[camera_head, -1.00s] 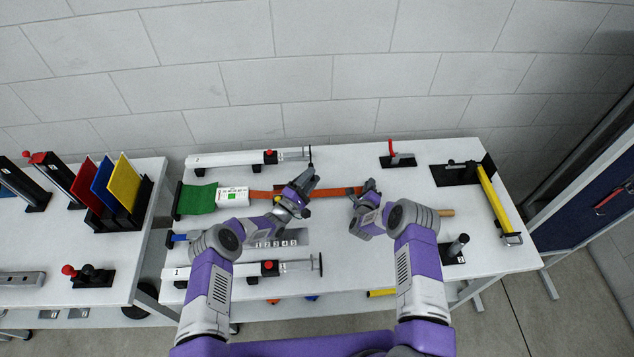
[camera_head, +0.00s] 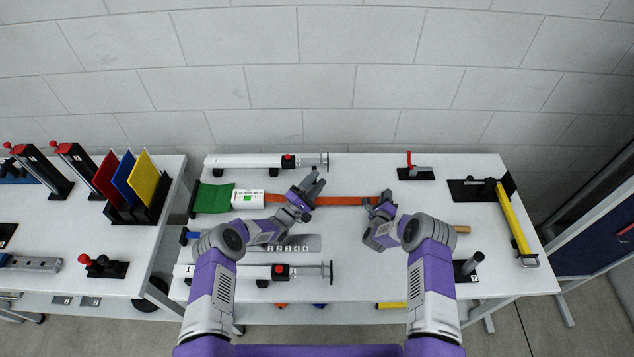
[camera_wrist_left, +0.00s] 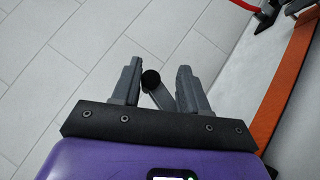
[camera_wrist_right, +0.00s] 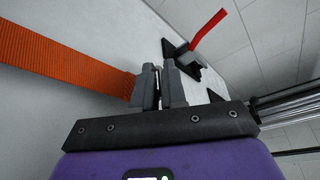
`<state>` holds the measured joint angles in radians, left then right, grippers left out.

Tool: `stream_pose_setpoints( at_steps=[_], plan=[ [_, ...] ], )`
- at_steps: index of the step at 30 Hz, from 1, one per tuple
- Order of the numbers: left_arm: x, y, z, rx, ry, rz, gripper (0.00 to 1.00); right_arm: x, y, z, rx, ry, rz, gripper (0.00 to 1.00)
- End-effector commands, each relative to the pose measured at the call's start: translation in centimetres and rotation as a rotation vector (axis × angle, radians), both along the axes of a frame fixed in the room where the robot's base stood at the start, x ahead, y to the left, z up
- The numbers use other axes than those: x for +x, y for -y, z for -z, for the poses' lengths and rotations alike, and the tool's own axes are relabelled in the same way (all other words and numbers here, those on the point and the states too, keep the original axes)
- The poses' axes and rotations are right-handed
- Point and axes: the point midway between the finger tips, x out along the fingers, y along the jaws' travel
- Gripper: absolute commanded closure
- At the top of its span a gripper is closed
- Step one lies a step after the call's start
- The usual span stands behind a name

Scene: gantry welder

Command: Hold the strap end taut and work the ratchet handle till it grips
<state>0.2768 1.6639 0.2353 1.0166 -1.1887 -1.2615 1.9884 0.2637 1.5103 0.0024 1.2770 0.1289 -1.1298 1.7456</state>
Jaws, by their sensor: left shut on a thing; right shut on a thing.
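The orange strap (camera_head: 340,201) runs across the bench from the green pad side to my right gripper. It also shows in the left wrist view (camera_wrist_left: 285,85) and right wrist view (camera_wrist_right: 60,58). My right gripper (camera_head: 377,203) is shut on the strap end, and the strap looks straight. My left gripper (camera_head: 314,184) is above the strap's middle, its fingers spaced around a grey bar with a round black end, the ratchet handle (camera_wrist_left: 160,90). The ratchet body is mostly hidden behind my left gripper in the head view.
A green pad (camera_head: 212,198) and white box (camera_head: 248,200) lie left of the strap. Push-rod clamps stand behind (camera_head: 250,162) and in front (camera_head: 235,271). A red-handled clamp (camera_head: 414,172) stands behind my right gripper. A yellow bar (camera_head: 515,218) is at right.

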Motion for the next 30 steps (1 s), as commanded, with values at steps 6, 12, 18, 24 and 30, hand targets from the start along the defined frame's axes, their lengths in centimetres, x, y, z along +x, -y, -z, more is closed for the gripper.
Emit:
stream_pose_setpoints(
  at_steps=[6,12,18,24,30],
  plan=[
    [0.8,-1.5,0.1,0.017,0.001,-0.035,1.00,-0.6,0.4,0.7,0.000,-0.015,0.008,1.00],
    [0.7,-1.4,0.2,0.014,0.000,-0.035,0.56,-0.6,0.3,0.7,0.000,-0.015,0.008,1.00],
    [0.7,-1.2,-0.2,0.011,-0.002,-0.032,0.56,-0.6,0.5,0.7,0.000,-0.015,0.009,1.00],
    [0.6,-1.3,-2.9,0.008,0.003,-0.029,0.56,-0.5,0.3,0.7,0.001,-0.016,0.007,1.00],
    [0.6,-1.2,-6.9,0.003,0.010,-0.025,0.56,-0.5,0.2,0.8,0.003,-0.018,0.005,1.00]
  ],
)
